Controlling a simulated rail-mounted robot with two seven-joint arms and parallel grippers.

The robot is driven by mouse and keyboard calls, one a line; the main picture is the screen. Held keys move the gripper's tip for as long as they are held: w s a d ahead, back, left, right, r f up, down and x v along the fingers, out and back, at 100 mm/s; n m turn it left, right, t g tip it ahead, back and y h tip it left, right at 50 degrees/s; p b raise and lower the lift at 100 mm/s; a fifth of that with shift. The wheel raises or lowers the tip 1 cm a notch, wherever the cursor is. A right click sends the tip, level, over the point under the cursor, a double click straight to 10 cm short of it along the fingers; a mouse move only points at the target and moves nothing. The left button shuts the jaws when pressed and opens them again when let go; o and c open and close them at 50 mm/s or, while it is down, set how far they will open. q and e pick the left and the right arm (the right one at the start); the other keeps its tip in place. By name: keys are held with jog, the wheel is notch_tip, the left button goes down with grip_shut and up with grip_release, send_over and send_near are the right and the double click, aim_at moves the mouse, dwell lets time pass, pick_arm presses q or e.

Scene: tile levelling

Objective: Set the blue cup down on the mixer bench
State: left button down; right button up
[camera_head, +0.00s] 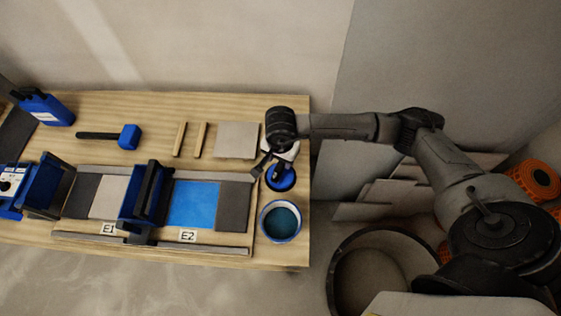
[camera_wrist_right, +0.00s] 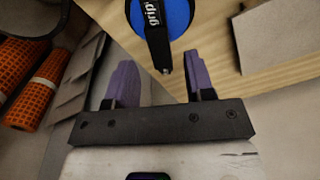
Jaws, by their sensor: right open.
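The blue cup (camera_head: 283,181) stands on the wooden bench (camera_head: 300,245) near its right edge, behind a wider bowl. My right gripper (camera_head: 272,162) is over the cup's back side, partly hiding it. In the right wrist view the blue cup (camera_wrist_right: 176,14) shows at the top, cut off by the frame, with a black strip marked "grip" across it. The open purple fingers of my right gripper (camera_wrist_right: 161,80) have nothing between them and look apart from the cup. My left gripper is not in view. I cannot tell which surface is the mixer bench.
A blue-rimmed bowl (camera_head: 281,223) with teal contents stands just in front of the cup. Tiles and blue tools fill the bench to the left, with a loose tile (camera_head: 237,140) close by. A large round tub (camera_head: 375,275) and orange rolls (camera_head: 537,181) are at the right.

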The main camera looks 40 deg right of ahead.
notch_tip(320, 180, up, 5)
jog(key=shift+p, duration=0.45)
jog(key=shift+r, duration=0.4)
dwell(0.4)
dwell(0.7)
